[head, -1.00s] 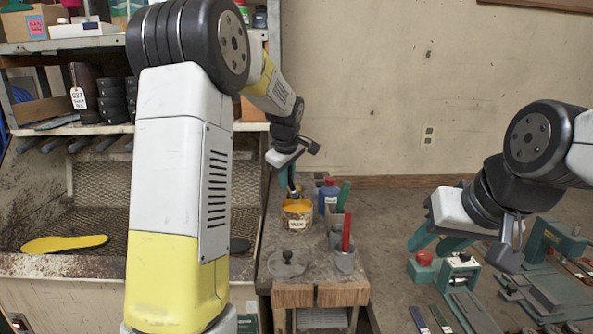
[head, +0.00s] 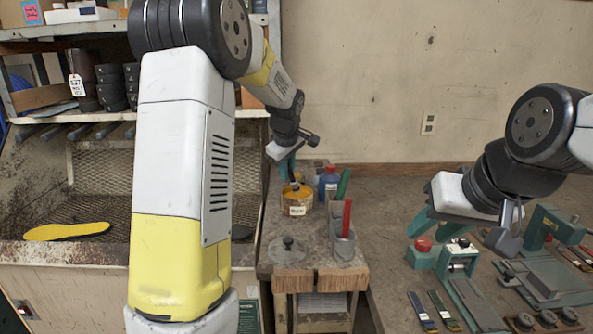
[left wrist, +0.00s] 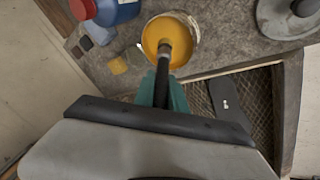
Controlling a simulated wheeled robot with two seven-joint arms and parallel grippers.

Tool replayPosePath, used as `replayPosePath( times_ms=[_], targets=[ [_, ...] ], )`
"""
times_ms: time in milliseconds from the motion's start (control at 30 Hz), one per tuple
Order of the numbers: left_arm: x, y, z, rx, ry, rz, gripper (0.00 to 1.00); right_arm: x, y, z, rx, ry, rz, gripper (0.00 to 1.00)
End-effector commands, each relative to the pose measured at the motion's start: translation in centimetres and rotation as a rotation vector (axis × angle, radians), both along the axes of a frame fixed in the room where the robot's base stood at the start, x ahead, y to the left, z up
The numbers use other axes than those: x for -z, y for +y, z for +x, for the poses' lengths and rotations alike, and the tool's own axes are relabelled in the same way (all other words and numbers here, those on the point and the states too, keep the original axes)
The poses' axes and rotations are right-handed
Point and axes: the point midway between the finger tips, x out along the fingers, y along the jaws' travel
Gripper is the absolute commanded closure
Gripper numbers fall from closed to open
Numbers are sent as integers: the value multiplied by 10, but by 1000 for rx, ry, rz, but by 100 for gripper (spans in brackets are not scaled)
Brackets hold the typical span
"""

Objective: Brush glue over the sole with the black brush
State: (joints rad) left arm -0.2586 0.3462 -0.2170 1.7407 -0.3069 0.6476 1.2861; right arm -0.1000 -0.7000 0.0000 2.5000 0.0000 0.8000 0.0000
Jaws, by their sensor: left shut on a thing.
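My left gripper (head: 288,170) is shut on the black brush (left wrist: 162,57), which points down into the glue pot (head: 298,209). In the left wrist view the brush's lower end is inside the pot's yellow glue (left wrist: 178,33), so its bristles are hidden. A yellow-topped sole (head: 67,231) lies at the left on the mesh bed of the bench. A dark sole (head: 241,231) is mostly hidden behind my left arm; a dark flat piece, probably it, shows in the left wrist view (left wrist: 231,104). My right gripper (head: 436,226) is open and empty above the right-hand table.
Around the pot stand a blue bottle (head: 328,182), a grey cup with a red-handled tool (head: 346,219) and a round lid (head: 288,249). Teal clamps and tools (head: 457,256) cover the right table. The mesh bed around the yellow sole is mostly clear.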

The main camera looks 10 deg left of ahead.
Motion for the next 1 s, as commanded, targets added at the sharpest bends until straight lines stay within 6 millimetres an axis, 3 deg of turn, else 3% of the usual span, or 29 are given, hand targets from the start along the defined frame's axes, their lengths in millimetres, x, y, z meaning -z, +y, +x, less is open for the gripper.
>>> replayPosePath(
  times_ms=[1000],
  targets=[
    [12,0,0,0,0,0,100,0,0,0,0,0,0,64]
  ],
)
